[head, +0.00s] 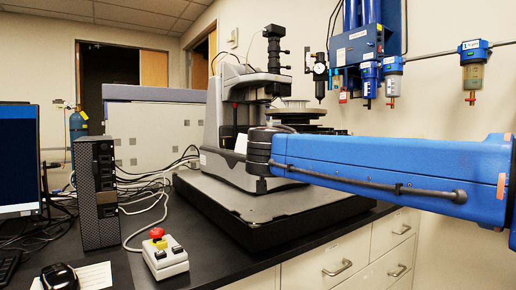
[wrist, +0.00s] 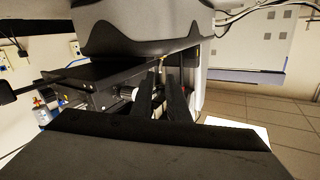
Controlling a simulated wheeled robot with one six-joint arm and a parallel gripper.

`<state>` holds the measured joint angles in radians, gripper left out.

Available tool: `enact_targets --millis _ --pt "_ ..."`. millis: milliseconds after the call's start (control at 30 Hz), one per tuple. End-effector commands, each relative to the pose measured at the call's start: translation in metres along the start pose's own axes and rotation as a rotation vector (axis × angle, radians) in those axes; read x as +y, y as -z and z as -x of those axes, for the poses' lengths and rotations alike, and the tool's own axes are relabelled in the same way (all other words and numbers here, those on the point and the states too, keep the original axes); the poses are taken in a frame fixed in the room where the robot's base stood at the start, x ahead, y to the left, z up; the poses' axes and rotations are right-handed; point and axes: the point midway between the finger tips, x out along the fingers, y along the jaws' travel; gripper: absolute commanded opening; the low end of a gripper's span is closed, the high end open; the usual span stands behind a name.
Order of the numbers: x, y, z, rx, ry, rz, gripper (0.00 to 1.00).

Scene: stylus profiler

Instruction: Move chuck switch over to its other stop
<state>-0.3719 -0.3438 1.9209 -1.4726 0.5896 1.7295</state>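My gripper (wrist: 161,82) shows in the wrist view as two dark fingers with a gap between them, and it looks open and empty. The fingers reach in under the overhanging grey head of the stylus profiler (wrist: 150,25), beside its dark stage. A small, pale, upright piece (wrist: 162,64) stands just beyond the fingertips; it may be the chuck switch, but it is too small to tell, and so is its position. In the head view the profiler (head: 222,120) stands behind my blue arm, which hides my gripper and part of the stage.
The profiler rests on a thick dark slab (head: 290,215) on the black bench. A control box with a red button (head: 165,257) stands in front, with a computer tower (head: 97,195) to its left.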

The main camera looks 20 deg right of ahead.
Motion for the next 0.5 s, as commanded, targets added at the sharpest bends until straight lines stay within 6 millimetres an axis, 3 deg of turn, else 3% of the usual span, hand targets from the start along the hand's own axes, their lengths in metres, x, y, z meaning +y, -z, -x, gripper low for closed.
enact_targets --millis 200,500 --pt "-0.001 0.001 0.041 0.001 0.004 -0.001 0.15" --pt "-0.001 0.000 0.085 0.000 0.004 -0.001 0.15"
